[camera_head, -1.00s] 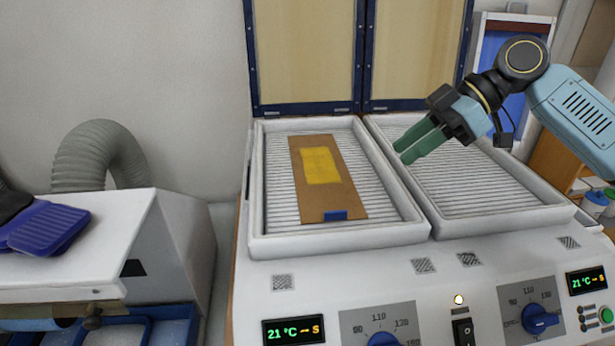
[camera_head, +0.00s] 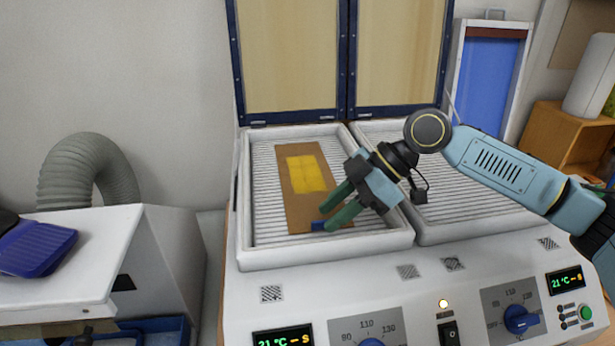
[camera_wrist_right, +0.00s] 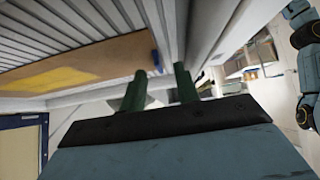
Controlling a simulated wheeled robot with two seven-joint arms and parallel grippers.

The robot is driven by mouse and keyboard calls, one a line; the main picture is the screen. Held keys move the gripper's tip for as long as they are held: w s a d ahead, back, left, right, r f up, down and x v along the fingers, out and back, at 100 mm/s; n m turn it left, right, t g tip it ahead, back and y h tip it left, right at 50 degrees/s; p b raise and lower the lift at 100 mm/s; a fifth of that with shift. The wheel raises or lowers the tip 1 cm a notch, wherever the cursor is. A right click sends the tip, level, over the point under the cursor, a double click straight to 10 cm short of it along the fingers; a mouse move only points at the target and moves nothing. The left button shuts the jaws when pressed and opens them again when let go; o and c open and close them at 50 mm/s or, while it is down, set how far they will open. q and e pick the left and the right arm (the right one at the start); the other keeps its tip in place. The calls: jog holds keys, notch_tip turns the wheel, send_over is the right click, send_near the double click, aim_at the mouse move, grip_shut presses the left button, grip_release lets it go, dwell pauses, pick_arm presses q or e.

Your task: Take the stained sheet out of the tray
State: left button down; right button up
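The stained sheet (camera_head: 291,207) is a brown board with a yellow patch (camera_head: 307,174) and a blue tab (camera_head: 320,226) at its near end. It lies flat in the left white ribbed tray (camera_head: 262,217). My right gripper (camera_head: 326,212) has green fingers and hangs over the near right part of that tray, close to the blue tab. In the right wrist view the fingers (camera_wrist_right: 160,85) are apart with nothing between them, and the sheet (camera_wrist_right: 105,62) with its blue tab (camera_wrist_right: 156,62) shows beyond them. My left gripper is not in view.
A second ribbed tray (camera_head: 455,190) on the right is empty. Raised tan lids (camera_head: 290,55) with blue frames stand behind the trays. A control panel with blue knobs (camera_head: 522,319) runs along the front. A white machine (camera_head: 75,250) with a grey hose stands left.

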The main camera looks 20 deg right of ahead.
jog(key=shift+x, duration=0.85)
jog(key=shift+d, duration=0.1)
grip_shut()
